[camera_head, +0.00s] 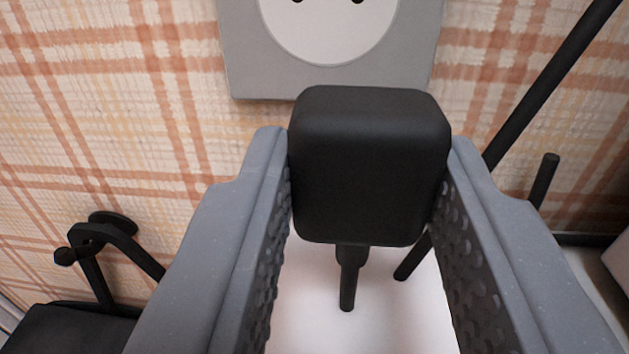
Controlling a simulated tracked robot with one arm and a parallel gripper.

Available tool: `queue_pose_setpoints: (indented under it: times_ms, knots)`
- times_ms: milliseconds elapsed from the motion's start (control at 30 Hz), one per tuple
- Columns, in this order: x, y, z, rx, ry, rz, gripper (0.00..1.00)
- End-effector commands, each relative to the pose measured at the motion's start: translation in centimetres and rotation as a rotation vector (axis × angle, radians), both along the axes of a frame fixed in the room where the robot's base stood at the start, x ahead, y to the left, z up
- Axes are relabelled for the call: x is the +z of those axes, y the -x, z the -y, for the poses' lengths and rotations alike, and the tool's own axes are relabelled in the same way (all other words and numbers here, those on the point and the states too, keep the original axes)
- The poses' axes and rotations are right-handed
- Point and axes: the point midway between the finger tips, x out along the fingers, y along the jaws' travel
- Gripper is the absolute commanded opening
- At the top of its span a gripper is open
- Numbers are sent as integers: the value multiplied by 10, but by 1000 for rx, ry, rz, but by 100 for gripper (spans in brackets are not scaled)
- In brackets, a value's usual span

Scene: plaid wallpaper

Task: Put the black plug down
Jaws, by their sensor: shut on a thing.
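The black plug (370,165) is a rounded block held between the two grey fingers of my gripper (369,170). Both fingers press on its sides near their tips. A short black cable stub (348,285) hangs from its lower end. The plug's far side, with any pins, is hidden. A grey wall socket (235,55) with a round white face (330,45) and two dark holes is at the top of the view, just above the plug in the picture. I cannot tell the exact gap between plug and socket.
Plaid wallpaper (110,120) fills the background. A black rod (550,80) slants at the upper right, with a short black peg (543,180) beside it. A black bracket-like object (105,235) stands at the lower left. A white surface (310,310) lies below the plug.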

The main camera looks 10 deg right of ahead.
Motion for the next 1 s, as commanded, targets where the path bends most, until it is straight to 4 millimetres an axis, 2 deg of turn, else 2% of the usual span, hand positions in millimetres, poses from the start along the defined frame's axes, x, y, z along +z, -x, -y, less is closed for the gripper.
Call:
queue_pose_setpoints:
  times_ms: [100,233,500,1000]
  knots:
    - [-2,-9,0,0,0,-2,0]
    - [-7,-11,0,1,1,-3,0]
    - [-39,-11,0,2,-1,-6,0]
    - [-43,-10,0,1,0,-2,0]
